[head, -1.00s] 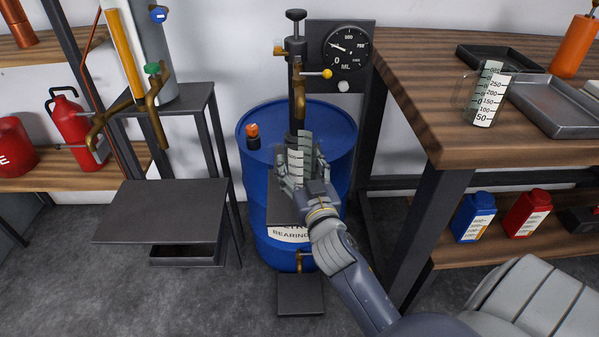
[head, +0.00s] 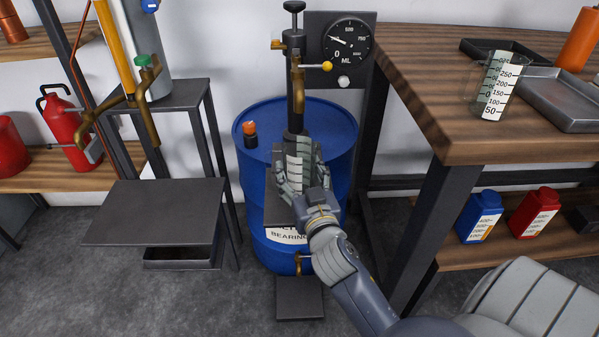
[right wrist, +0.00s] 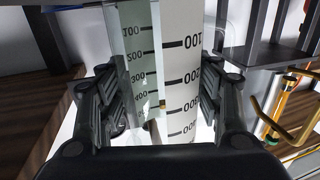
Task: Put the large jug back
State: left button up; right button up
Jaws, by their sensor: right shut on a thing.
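My right gripper (head: 300,178) is shut on a clear jug with a white printed scale (right wrist: 182,70), which I take to be the large jug. In the head view it shows between my fingers, in front of the blue drum and below the brass spout (head: 299,95). The right wrist view shows its scale marks from 100 to 400 between the fingers. Its base is hidden, so I cannot tell whether it touches the small plate below. A smaller clear jug (head: 495,85) with marks up to about 250 stands on the wooden table. My left gripper is not in view.
The blue drum (head: 252,180) carries a pump with a dial gauge (head: 347,42). The wooden table (head: 425,85) at right holds metal trays (head: 560,100). At left is a dark stand (head: 155,212) below another brass spout (head: 148,100).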

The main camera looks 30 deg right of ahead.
aim_at(305, 184)
jog(key=o, duration=1.5)
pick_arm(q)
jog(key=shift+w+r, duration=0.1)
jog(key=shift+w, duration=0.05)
